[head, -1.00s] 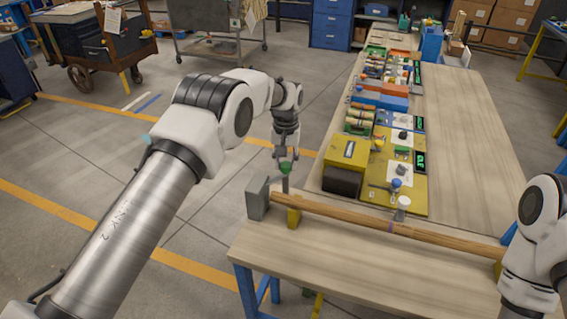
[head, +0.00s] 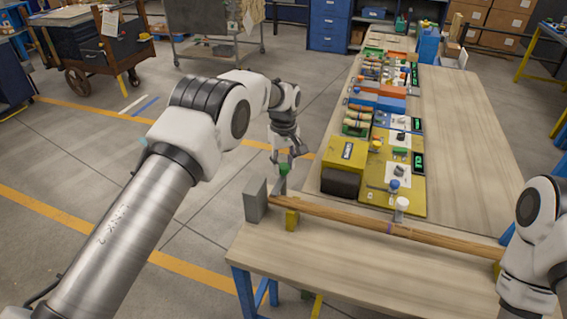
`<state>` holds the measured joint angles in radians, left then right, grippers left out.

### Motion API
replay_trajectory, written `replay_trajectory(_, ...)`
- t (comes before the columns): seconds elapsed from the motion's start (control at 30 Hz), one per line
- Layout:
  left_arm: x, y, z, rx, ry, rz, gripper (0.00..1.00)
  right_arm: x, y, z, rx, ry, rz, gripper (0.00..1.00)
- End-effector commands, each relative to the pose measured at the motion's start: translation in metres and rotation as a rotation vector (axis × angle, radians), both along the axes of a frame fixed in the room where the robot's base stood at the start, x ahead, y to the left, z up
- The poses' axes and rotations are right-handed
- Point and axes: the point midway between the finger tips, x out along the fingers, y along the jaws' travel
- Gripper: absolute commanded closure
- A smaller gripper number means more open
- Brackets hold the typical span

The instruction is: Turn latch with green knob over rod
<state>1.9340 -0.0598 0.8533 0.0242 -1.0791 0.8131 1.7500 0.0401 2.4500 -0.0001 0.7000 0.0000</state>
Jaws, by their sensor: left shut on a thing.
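The wooden rod (head: 340,215) lies across the front of the table, on a yellow support (head: 292,220) near its left end. A grey block (head: 256,200) stands at that end. The latch (head: 279,186) is a short grey bar beside the block, with a green knob (head: 284,169) on top. It leans slightly and its foot is near the rod's left end. My left gripper (head: 284,160) is shut on the green knob from above; the fingers partly hide it. My right arm shows at the right edge, but its gripper is out of view.
A white-capped post (head: 401,208) stands just behind the rod. A yellow board (head: 408,195) and a yellow box (head: 346,158) with a dark front lie behind it. Several trays and parts line the table's left side. The table's right side (head: 465,150) is clear.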

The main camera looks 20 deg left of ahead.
Motion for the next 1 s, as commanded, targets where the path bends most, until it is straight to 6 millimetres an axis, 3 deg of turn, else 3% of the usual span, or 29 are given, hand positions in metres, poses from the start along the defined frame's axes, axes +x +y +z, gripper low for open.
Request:
replay_trajectory(0.37, -0.003, 0.000, -0.005, -0.001, 0.011, 0.005, 1.00, 0.000, 0.000, -0.001, 0.000, 0.000, 0.000, 0.42)
replay_trajectory(0.4, -0.003, 0.000, -0.005, 0.000, 0.010, 0.005, 0.50, 0.000, 0.000, -0.001, 0.000, 0.000, 0.000, 0.42)
replay_trajectory(0.43, -0.003, 0.000, -0.004, 0.000, 0.010, 0.005, 0.39, 0.000, 0.000, -0.001, 0.000, 0.000, 0.000, 0.42)
replay_trajectory(0.77, -0.001, 0.000, 0.000, 0.000, 0.003, 0.004, 0.38, 0.000, 0.000, 0.000, 0.000, 0.000, 0.000, 0.42)
replay_trajectory(0.87, 0.000, 0.000, 0.010, 0.000, 0.001, 0.004, 0.38, 0.000, 0.000, 0.000, 0.000, 0.000, 0.000, 0.42)
replay_trajectory(1.0, 0.000, 0.000, 0.040, 0.000, 0.000, 0.004, 0.38, 0.000, 0.000, 0.000, 0.000, 0.000, 0.000, 0.42)
